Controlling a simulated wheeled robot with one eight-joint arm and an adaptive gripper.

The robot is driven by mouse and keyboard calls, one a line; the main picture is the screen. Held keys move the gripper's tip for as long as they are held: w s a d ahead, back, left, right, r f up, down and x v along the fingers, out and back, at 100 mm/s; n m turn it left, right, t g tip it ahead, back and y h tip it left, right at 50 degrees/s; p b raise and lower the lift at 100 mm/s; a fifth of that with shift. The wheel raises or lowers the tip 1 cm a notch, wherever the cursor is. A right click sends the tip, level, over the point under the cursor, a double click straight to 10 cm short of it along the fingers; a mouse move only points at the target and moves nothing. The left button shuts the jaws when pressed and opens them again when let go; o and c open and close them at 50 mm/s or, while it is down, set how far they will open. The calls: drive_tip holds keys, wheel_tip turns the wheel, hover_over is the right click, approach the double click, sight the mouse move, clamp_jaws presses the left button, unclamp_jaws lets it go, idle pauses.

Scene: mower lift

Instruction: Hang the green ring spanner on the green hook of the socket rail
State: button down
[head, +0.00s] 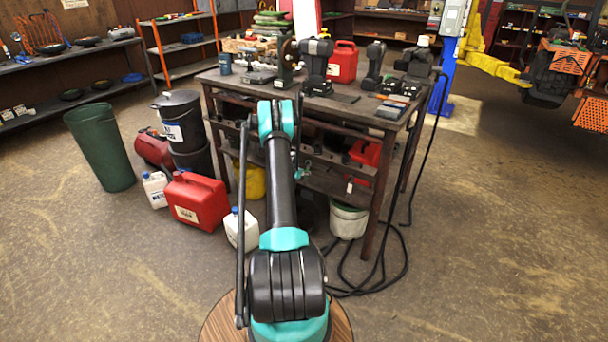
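My black and teal arm reaches from the bottom centre toward the workbench. My gripper cannot be made out; the arm's far end hides what lies beyond it. A dark rail (340,163) with small fittings runs along the front of the bench, partly hidden behind my arm. It may be the socket rail, but I cannot confirm this. A small green piece (302,173) shows just right of my arm, near the rail. I cannot tell whether it is a hook, a spanner or something else. No ring spanner is clearly recognisable.
The workbench (384,122) carries power tools and a red can (343,62). A red jerrycan (197,200), white bottles and a green bin (100,147) stand left on the floor. A white bucket (348,220) and a loose black cable (404,262) lie right of my arm. Floor farther right is clear.

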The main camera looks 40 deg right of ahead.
drive_tip(key=c, duration=1.3)
unclamp_jaws()
drive_tip(key=shift+a, duration=0.1)
drive_tip(key=s+a+r+m+y, duration=0.2)
drive_tip(key=s+a+r+m, duration=0.25)
drive_tip(key=a+r, duration=0.45)
drive_tip(key=s+a+r+m+y, duration=0.1)
drive_tip(key=s+a+r+m, duration=0.35)
drive_tip(key=a, duration=0.75)
drive_tip(key=s+a+r+m+y, duration=0.2)
drive_tip(key=s+a+r, duration=0.3)
drive_tip(key=a+r, duration=0.55)
drive_tip(key=s+a+r+m+y, duration=0.1)
drive_tip(key=s+a+m, duration=0.4)
drive_tip(key=s+a, duration=0.5)
drive_tip(key=s+a+r+m+y, duration=0.1)
drive_tip(key=s+a+m+y, duration=0.3)
drive_tip(key=s+a, duration=0.6)
drive_tip(key=s+m, duration=0.2)
drive_tip(key=s, duration=0.4)
drive_tip(key=shift+s+m, duration=0.3)
drive_tip(key=shift+s, duration=0.05)
